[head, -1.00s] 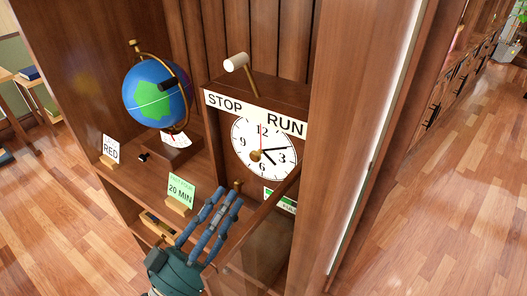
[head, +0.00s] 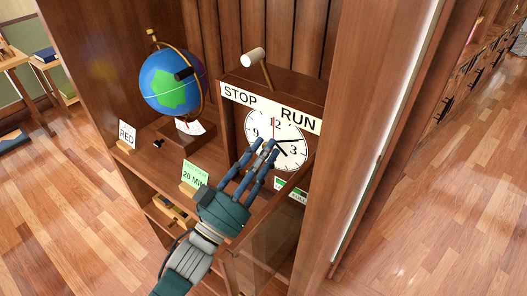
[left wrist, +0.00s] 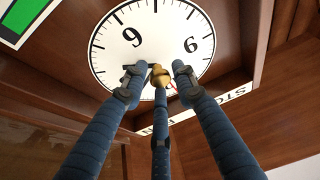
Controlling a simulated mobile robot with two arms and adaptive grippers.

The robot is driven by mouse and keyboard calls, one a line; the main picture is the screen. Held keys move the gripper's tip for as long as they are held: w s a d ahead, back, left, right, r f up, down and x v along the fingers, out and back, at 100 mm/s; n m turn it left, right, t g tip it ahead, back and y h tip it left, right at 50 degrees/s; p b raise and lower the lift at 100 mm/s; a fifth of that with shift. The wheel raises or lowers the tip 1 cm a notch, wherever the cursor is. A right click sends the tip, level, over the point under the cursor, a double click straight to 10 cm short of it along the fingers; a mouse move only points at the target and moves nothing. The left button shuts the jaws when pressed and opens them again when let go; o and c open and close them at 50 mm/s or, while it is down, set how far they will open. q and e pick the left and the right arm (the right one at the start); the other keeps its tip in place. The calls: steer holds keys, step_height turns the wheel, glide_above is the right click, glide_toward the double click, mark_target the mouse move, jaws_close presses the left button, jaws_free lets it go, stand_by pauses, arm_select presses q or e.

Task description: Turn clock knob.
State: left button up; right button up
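The clock has a round white face (head: 294,161) with black numerals, and its face also shows in the left wrist view (left wrist: 165,30). The brass clock knob (left wrist: 158,73) sits at the face's centre; in the head view my fingers hide it. My left gripper (head: 262,151) is in front of the clock, with its fingers pointing at the face. In the left wrist view its three fingers (left wrist: 158,76) are spread around the knob, with gaps at the side fingertips. Whether the lower finger touches the knob, I cannot tell. My right gripper is not in view.
A globe (head: 172,84), a RED card (head: 127,134) and a green 20 MIN card (head: 195,174) stand on the shelf. An open glass door (head: 275,240) is close to my left arm.

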arm_select(q)
steer(key=c, duration=0.6)
jaws_close()
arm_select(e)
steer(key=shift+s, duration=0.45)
arm_select(q)
steer(key=shift+m, duration=0.4)
steer(key=m+g+h+p, duration=0.1)
steer(key=m+g, duration=0.1)
steer(key=m, duration=0.2)
steer(key=m+g+h, duration=0.1)
steer(key=m, duration=0.3)
steer(key=m+g+h+p, duration=0.1)
steer(key=m+g, duration=0.1)
steer(key=m, duration=0.2)
steer(key=shift+w+a+r+g+h+p, duration=0.1)
steer(key=shift+a+g+h+p, duration=0.1)
steer(key=shift+g+h+p, duration=0.15)
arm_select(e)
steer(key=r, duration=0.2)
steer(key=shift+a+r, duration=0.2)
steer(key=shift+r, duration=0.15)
arm_select(q)
steer(key=shift+m, duration=0.4)
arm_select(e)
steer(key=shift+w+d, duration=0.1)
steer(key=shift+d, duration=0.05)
arm_select(q)
steer(key=o, duration=0.6)
jaws_free()
